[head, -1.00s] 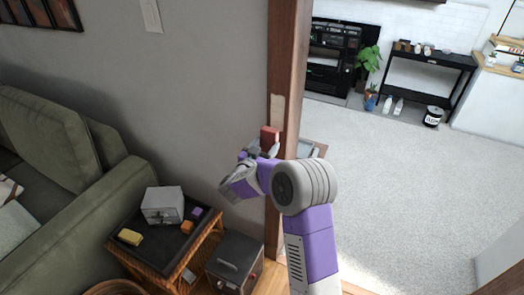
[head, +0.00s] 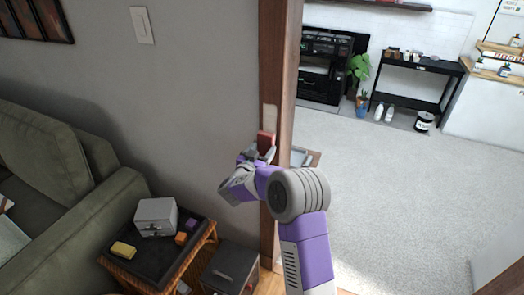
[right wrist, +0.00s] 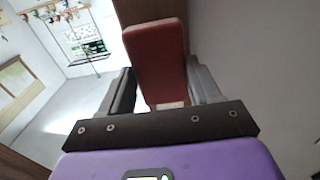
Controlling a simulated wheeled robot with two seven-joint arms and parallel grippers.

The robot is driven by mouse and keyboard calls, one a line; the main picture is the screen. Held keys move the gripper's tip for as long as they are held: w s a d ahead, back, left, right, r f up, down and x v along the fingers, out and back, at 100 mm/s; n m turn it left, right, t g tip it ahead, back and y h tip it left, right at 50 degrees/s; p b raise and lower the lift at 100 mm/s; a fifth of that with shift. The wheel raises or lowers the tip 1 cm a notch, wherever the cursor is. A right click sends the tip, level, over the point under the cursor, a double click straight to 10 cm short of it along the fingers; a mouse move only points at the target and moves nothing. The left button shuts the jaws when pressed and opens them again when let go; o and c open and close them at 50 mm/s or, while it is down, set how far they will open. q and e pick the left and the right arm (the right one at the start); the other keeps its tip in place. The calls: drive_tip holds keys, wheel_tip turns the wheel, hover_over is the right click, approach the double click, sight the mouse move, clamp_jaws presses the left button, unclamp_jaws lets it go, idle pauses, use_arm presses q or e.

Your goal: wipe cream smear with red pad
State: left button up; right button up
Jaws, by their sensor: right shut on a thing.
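The cream smear (head: 270,117) is a pale upright patch on the face of the brown wooden door post in the head view. My right gripper (head: 259,154) is shut on the red pad (head: 266,139), just below the smear. The pad's top edge is near the smear's lower end; I cannot tell whether it touches the post. In the right wrist view the red pad (right wrist: 157,55) stands up between the fingers of the right gripper (right wrist: 162,92). The smear cannot be made out there. My left gripper is not in view.
The brown post (head: 284,60) ends the grey wall, with a doorway to its right. A dark tray table (head: 165,262) holding a small grey box (head: 157,216) and several small blocks stands at lower left, beside a green sofa (head: 60,185).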

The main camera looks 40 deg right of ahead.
sight(264, 138)
drive_tip(key=shift+x, duration=0.85)
drive_tip(key=shift+r+p, duration=0.15)
drive_tip(key=shift+p, duration=0.15)
wheel_tip(264, 138, up, 4)
drive_tip(key=p, duration=0.3)
drive_tip(key=shift+s+f, duration=0.1)
drive_tip(key=shift+f, duration=0.15)
drive_tip(key=shift+d+r+p, duration=0.15)
drive_tip(key=shift+r+p, duration=2.85)
drive_tip(key=shift+r, duration=0.8)
wheel_tip(264, 138, up, 4)
drive_tip(key=p, duration=0.3)
drive_tip(key=shift+f, duration=0.25)
drive_tip(key=shift+f+b, duration=4.9)
drive_tip(key=shift+f, duration=2.55)
